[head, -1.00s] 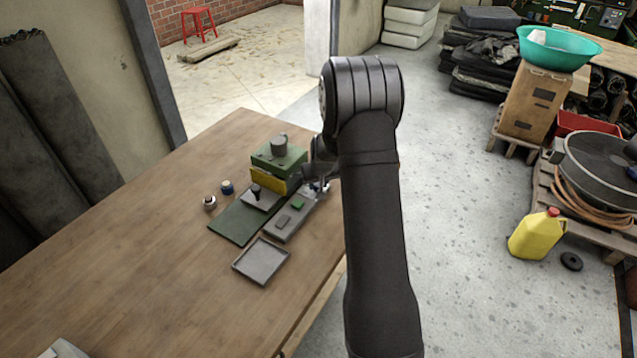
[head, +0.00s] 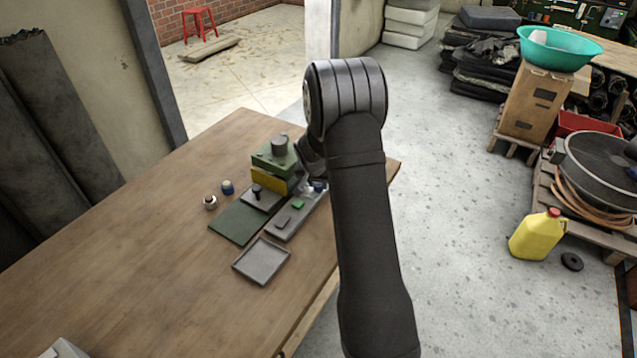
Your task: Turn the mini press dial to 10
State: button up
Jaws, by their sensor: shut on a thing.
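The mini press has a green and yellow body (head: 272,178) with a grey cylinder (head: 279,146) on top, at the middle of the head view on the table. In front of it are a dark green base plate (head: 238,224) and a long grey control panel (head: 288,230) with a green button (head: 298,205) and a grey piece (head: 283,221). My gripper (head: 318,186) is at the panel's far end, shut on the dial there. The dial is almost fully hidden by the gripper, so its setting cannot be read. My arm covers the area to the right.
A shallow grey tray (head: 262,262) lies in front of the press. Two small round pieces, one white (head: 210,202) and one blue (head: 228,187), stand to its left. The wooden table (head: 130,265) is mostly clear at left. Its edge runs under my arm.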

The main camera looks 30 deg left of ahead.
jog(key=m+h, duration=0.1)
jog(key=m, duration=0.2)
jog(key=m+h, duration=0.1)
jog(key=m, duration=0.2)
jog(key=shift+a, duration=0.2)
jog(key=shift+m+h, duration=0.3)
jog(key=o, duration=1)
jog(key=shift+c, duration=0.2)
jog(key=shift+r, duration=0.15)
jog(key=v, duration=1.7)
